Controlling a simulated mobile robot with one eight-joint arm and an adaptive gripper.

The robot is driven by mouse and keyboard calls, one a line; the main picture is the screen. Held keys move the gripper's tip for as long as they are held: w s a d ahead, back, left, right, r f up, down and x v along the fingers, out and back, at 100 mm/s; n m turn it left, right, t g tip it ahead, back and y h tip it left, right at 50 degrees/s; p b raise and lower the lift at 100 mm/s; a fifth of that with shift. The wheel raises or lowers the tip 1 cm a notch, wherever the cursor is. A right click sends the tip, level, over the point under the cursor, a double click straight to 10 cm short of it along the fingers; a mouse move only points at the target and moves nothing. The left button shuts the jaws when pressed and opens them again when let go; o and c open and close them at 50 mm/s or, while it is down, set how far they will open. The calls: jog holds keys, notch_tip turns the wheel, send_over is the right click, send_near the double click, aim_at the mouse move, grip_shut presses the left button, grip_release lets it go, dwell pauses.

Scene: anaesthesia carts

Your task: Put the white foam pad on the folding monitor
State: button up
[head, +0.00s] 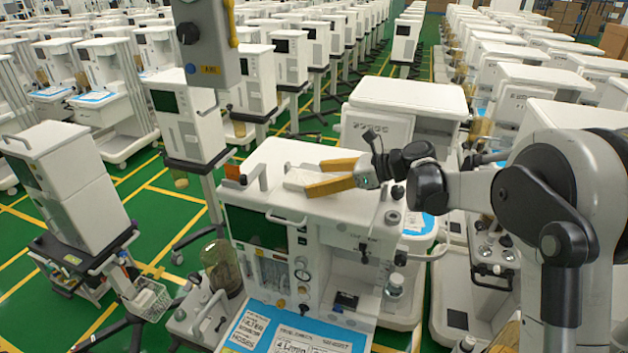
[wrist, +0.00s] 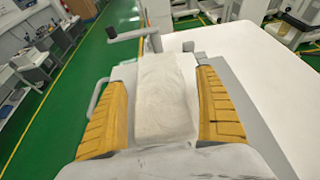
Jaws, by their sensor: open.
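The white foam pad (wrist: 166,95) is a pale, long block on top of the white anaesthesia machine. In the head view the foam pad (head: 300,177) shows small at the fingertips. My gripper (head: 314,178) is open above the machine top, with its yellow fingers pointing left. In the wrist view my gripper (wrist: 162,78) has one finger on each side of the pad, with a visible gap at least on the right. I cannot tell for certain which screen is the folding monitor; a white boxed unit with a dark screen (head: 180,112) stands behind left.
The machine's white top (wrist: 250,75) has free room right of the pad. A grey bracket (wrist: 148,32) rises just beyond the pad. A hanging grey column (head: 208,40) is at the upper left. A wheeled cart (head: 70,185) stands left, and rows of machines fill the background.

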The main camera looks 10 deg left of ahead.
jog(key=b+v, duration=0.1)
jog(key=v, duration=1)
jog(key=shift+s+b, duration=0.1)
jog(key=shift+b, duration=0.3)
jog(key=s+d+n+h, duration=0.1)
jog(key=s, duration=0.1)
jog(key=s+d+n+t+h, duration=0.1)
jog(key=s, duration=0.2)
jog(key=s+d+n+h, duration=0.1)
jog(key=s+n, duration=0.1)
jog(key=shift+s+d+r+h, duration=0.15)
jog(key=shift+d+r+h, duration=0.1)
jog(key=shift+d+h, duration=0.1)
jog(key=s+d+f+n+t+h, duration=0.2)
jog(key=s+d+f+n+h, duration=0.1)
jog(key=s+d+n+h, duration=0.2)
jog(key=s+d+f+n+t+h, duration=0.2)
jog(key=s+d+f+n+h, duration=0.2)
jog(key=s+d+n, duration=0.6)
jog(key=s+d, duration=0.3)
jog(key=s, duration=0.4)
jog(key=shift+s+f+n+h, duration=0.2)
jog(key=shift+s+n+h, duration=0.05)
jog(key=shift+n+h, duration=0.1)
jog(key=shift+a, duration=0.1)
